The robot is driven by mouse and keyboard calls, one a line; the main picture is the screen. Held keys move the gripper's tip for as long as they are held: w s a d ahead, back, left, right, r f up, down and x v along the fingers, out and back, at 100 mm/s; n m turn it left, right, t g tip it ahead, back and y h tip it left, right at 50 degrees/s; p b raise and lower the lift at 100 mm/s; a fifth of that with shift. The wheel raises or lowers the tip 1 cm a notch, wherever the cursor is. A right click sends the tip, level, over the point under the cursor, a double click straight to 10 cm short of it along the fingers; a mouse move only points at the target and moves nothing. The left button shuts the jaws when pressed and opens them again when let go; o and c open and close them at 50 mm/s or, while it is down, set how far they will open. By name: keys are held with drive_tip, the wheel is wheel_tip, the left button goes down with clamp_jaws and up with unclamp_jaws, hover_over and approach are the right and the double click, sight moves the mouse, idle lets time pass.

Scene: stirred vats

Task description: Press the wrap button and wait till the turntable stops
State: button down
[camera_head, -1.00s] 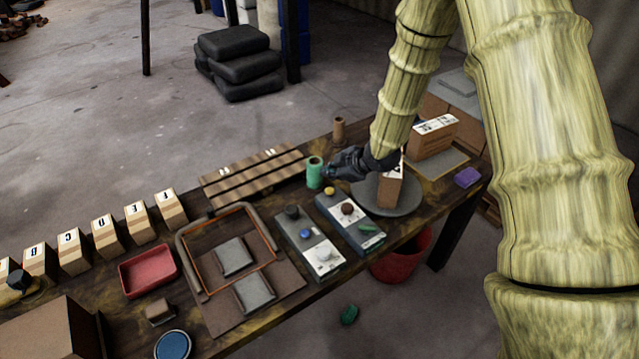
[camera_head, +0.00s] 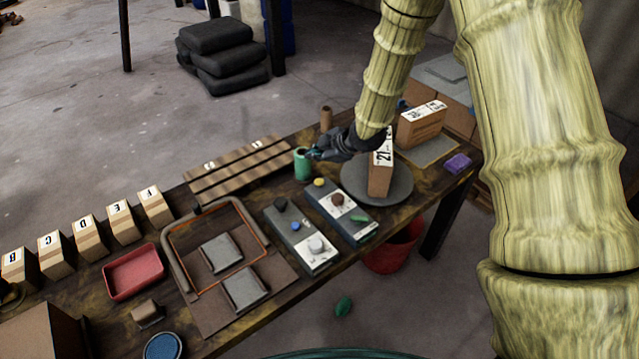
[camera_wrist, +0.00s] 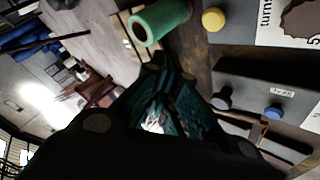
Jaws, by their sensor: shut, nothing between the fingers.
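The turntable (camera_head: 404,191) is a round grey plate at the right of the workbench. A brown carton (camera_head: 380,182) with a white label stands upright on it. Left of it, one control box (camera_head: 350,228) has a yellow button (camera_head: 319,182), a brown knob and a green control. The other box (camera_head: 321,262) has a black knob, a blue button (camera_head: 296,226) and a white knob. My gripper (camera_head: 313,153) is shut and empty, by the green roll (camera_head: 302,168). In the wrist view the yellow button (camera_wrist: 213,19) is apart from the fingers.
Behind the turntable stands another labelled carton (camera_head: 420,126). A purple block (camera_head: 457,163) lies at the right end. A wire frame, a red tray (camera_head: 134,272) and several lettered boxes fill the left. A red bin (camera_head: 391,252) stands below the front edge.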

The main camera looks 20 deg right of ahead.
drive_tip(key=b, duration=0.3)
hover_over(317, 183)
wheel_tip(317, 183, down, 4)
drive_tip(key=shift+f, duration=0.2)
drive_tip(key=shift+f+b, duration=0.7)
drive_tip(key=shift+f, duration=0.6)
drive_tip(key=shift+f, duration=0.4)
drive_tip(key=shift+f+b, duration=0.5)
drive_tip(key=shift+f, duration=0.1)
idle(1.1)
drive_tip(key=shift+r, duration=0.1)
drive_tip(key=shift+r+p, duration=0.8)
drive_tip(key=shift+r, duration=0.15)
